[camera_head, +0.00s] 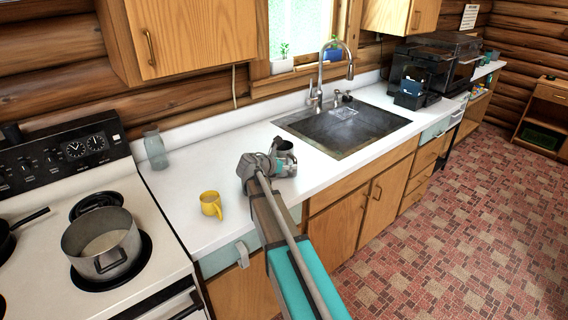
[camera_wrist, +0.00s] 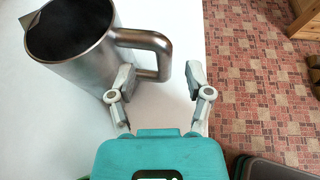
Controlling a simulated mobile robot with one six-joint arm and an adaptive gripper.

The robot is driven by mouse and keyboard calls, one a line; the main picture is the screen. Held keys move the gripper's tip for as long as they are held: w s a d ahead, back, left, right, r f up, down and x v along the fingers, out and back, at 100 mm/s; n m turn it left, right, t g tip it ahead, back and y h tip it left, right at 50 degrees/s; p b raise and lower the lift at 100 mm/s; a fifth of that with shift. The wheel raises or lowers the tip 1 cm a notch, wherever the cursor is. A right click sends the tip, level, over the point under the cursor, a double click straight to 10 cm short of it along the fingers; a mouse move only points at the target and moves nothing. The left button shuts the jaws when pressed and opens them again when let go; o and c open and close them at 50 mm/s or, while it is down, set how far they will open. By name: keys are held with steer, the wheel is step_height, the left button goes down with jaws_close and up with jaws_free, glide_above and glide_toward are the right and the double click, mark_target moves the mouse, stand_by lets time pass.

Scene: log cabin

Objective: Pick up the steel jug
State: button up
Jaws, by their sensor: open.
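The steel jug (camera_wrist: 75,50) stands upright on the white counter at the upper left of the wrist view, its mouth open towards the camera. Its curved handle (camera_wrist: 158,42) points right, ahead of and between the fingertips. My gripper (camera_wrist: 158,78) is open and empty. Its left finger is close to the jug's side below the handle; I cannot tell if they touch. The right finger is clear of the handle, over the counter's edge. In the head view the jug (camera_head: 285,146) is small and partly hidden behind my gripper (camera_head: 272,170).
A yellow mug (camera_head: 211,205) stands on the counter (camera_head: 185,185) left of my arm. A glass bottle (camera_head: 155,149) is at the back by the stove, which holds a pot (camera_head: 101,244). The sink (camera_head: 345,125) lies beyond the jug. Counter between mug and bottle is clear.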

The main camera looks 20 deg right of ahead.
mark_target(295, 174)
steer(key=shift+s+b+x, duration=0.2)
steer(key=shift+b+x, duration=0.5)
steer(key=shift+x, duration=1.3)
steer(key=shift+f, duration=0.15)
jaws_close()
